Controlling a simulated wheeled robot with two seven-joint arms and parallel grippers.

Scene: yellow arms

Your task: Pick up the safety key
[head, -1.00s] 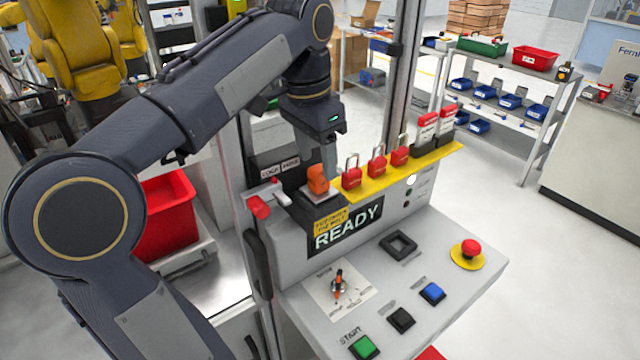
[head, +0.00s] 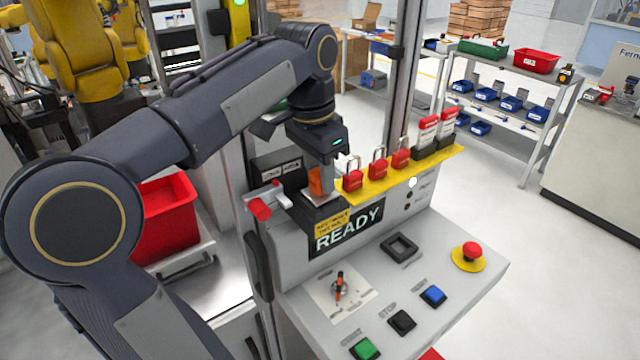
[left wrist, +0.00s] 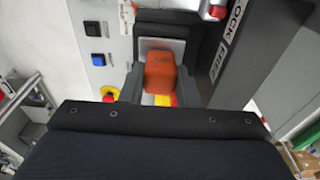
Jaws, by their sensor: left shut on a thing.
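The safety key, an orange block (head: 315,182), sits in a dark holder (head: 322,206) above the READY display at the left end of the console. My left gripper (head: 324,184) points down with its fingers around the key, and one finger covers part of it in the head view. In the left wrist view, the orange key (left wrist: 160,74) lies between the two grey fingers, and the gripper is shut on it. The lower end of the key is hidden in the head view. My right gripper is not in view.
Red padlocks (head: 377,167) stand on a yellow shelf (head: 440,160) just right of the key. A red-handled latch (head: 261,208) is close on the left. The console below carries buttons and a red emergency stop (head: 471,249). A dark post (head: 400,80) rises behind.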

